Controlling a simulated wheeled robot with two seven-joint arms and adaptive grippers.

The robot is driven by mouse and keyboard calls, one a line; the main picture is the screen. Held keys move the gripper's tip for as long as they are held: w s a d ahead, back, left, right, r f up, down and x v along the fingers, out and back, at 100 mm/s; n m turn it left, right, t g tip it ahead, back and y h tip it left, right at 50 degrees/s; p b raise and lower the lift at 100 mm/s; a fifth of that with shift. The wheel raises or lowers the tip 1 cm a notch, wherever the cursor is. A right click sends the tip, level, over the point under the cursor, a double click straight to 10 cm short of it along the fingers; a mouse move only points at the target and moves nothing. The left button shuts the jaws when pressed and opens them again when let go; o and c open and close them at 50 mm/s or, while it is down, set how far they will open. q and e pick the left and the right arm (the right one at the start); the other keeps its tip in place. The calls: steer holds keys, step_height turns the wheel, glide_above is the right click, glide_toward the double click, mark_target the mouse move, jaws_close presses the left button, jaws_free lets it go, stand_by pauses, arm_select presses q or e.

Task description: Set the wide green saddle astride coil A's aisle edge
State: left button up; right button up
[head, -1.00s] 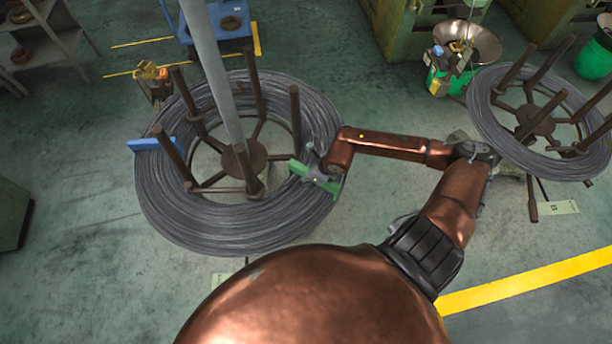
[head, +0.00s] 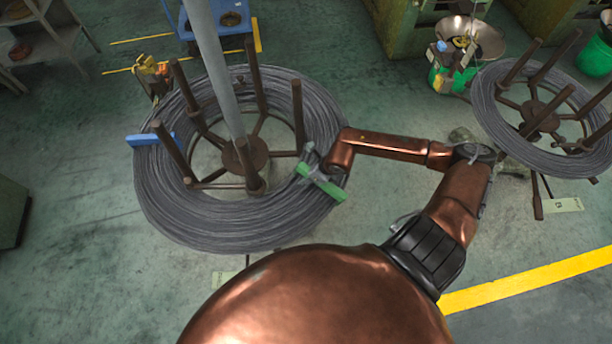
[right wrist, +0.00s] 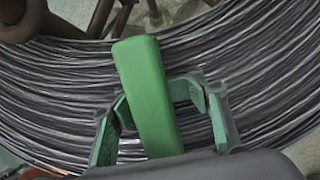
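The wide green saddle (head: 325,186) is at the right outer edge of the large wire coil (head: 195,225) in the head view. In the right wrist view the saddle (right wrist: 147,95) points across the wire strands (right wrist: 60,95). My right gripper (right wrist: 152,100) has a green-padded finger on each side of the saddle, with the tips against it. In the head view the gripper (head: 322,172) is over the coil's right rim. I cannot tell whether the saddle touches the wire. Its underside is hidden. My left gripper is not in view.
A blue block (head: 150,139) sits on the coil's left edge. Dark upright posts (head: 298,115) and a grey pole (head: 215,70) rise inside the coil. A second coil (head: 490,125) stands at right.

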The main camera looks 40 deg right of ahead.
steer(key=o, duration=0.8)
steer(key=shift+s+d+f+g, duration=0.3)
steer(key=shift+s+f, duration=0.45)
steer(key=shift+f, duration=0.1)
steer(key=shift+o, duration=0.3)
steer(key=shift+w+r, duration=0.1)
steer(key=shift+r, duration=0.05)
steer(key=shift+w+a+r, duration=0.1)
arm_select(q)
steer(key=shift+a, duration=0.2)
arm_select(e)
steer(key=shift+r, duration=0.15)
steer(key=v, duration=1.1)
steer(key=shift+s+r, duration=0.2)
steer(key=shift+s, duration=0.05)
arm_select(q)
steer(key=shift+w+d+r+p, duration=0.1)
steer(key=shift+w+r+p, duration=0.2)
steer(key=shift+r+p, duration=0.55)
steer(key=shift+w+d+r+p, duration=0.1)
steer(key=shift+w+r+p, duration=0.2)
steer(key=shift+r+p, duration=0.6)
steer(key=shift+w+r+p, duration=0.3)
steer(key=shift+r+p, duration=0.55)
arm_select(e)
step_height(320, 180, up, 7)
